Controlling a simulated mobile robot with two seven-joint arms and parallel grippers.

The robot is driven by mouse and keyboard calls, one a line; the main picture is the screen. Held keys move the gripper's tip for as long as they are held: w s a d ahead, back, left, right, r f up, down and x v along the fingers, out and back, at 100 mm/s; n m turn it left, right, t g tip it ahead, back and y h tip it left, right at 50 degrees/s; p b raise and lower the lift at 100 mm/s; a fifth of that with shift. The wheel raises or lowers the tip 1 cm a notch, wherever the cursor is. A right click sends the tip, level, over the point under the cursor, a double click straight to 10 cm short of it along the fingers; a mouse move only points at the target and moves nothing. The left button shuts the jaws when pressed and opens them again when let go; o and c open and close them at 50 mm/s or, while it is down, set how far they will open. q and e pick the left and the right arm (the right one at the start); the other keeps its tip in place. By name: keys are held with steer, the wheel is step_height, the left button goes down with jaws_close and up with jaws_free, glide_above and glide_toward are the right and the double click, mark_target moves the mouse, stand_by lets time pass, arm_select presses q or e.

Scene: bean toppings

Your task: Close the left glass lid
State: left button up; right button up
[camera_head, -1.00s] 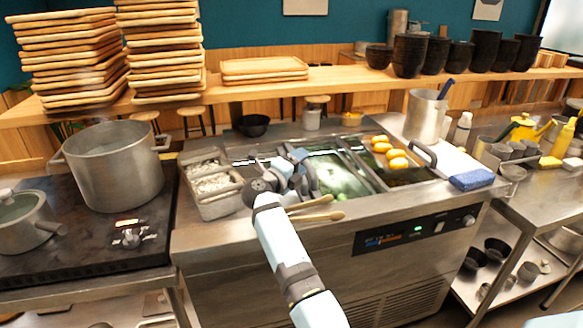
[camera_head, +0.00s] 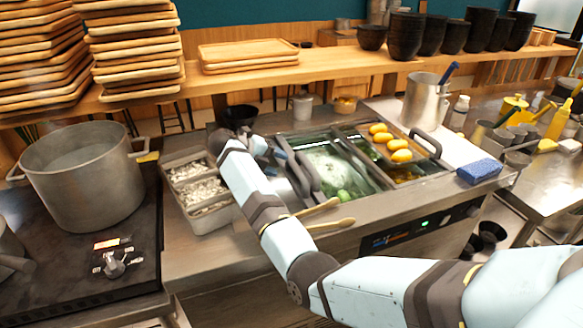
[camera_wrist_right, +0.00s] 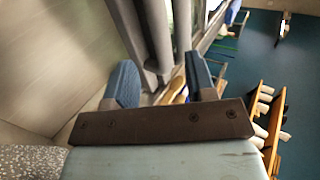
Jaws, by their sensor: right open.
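The left glass lid (camera_head: 335,165) lies over the left part of the sunken well in the steel counter. White and green contents show through or beneath it. Its dark grey bar handle (camera_head: 307,174) is along its left side. My right gripper (camera_head: 279,152) is at the lid's left end, partly hidden behind my own forearm. In the right wrist view its two blue-padded fingers (camera_wrist_right: 160,85) are apart, with grey bars (camera_wrist_right: 158,40) running between and beyond them. I cannot tell whether they touch. My left gripper is not in view.
Yellow pieces (camera_head: 388,140) lie in the right section, with another dark handle (camera_head: 426,140) nearby. Left are bins of pale toppings (camera_head: 200,190) and a large pot (camera_head: 82,175). A blue sponge (camera_head: 479,168) lies right. Wooden utensils (camera_head: 322,218) lie at the front edge.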

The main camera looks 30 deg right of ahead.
mark_target(294, 169)
steer(key=x, duration=0.6)
steer(key=shift+w, duration=0.1)
steer(key=shift+c, duration=0.5)
